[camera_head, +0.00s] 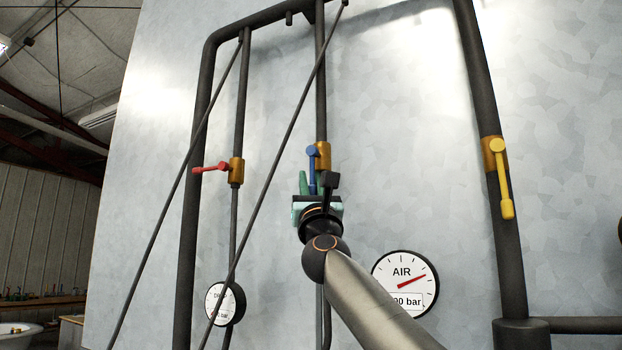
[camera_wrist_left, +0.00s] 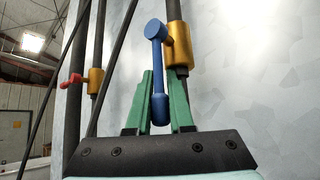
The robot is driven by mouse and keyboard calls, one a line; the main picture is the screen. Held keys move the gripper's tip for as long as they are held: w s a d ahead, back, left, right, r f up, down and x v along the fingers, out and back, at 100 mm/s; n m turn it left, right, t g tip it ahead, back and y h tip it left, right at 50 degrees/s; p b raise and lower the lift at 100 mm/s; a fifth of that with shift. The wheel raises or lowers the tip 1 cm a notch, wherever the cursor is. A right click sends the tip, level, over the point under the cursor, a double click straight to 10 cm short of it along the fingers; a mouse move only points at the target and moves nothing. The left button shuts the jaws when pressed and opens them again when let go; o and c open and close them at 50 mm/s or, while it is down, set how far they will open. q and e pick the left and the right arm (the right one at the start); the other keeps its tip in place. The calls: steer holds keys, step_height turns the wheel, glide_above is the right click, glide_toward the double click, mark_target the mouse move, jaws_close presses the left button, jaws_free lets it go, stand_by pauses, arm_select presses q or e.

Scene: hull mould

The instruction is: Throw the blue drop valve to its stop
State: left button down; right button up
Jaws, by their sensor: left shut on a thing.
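The blue drop valve has a blue lever (camera_head: 312,165) on a brass body (camera_head: 323,156) on a dark vertical pipe. The lever hangs down from its pivot, along the pipe. My left gripper (camera_head: 313,183) reaches it from below. In the left wrist view, the blue lever (camera_wrist_left: 157,62) runs down between the green fingers of the left gripper (camera_wrist_left: 162,75). They are shut on its thick lower end. The brass body (camera_wrist_left: 178,46) is just above and to the right of the fingers. In the head view the lever's lower end is partly hidden by the gripper. My right gripper is not in view.
A red-levered valve (camera_head: 210,168) points left on the pipe to the left. A yellow-levered valve (camera_head: 502,180) hangs down on the thick pipe at the right. An AIR gauge (camera_head: 405,283) and a smaller gauge (camera_head: 224,303) sit below. Thin slanting rods cross left of the gripper.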

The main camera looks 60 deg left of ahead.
arm_select(q)
steer(key=c, duration=0.8)
jaws_free()
steer(key=b+v, duration=0.6)
steer(key=v, duration=0.6)
steer(key=shift+d+f, duration=0.15)
steer(key=shift+f, duration=0.1)
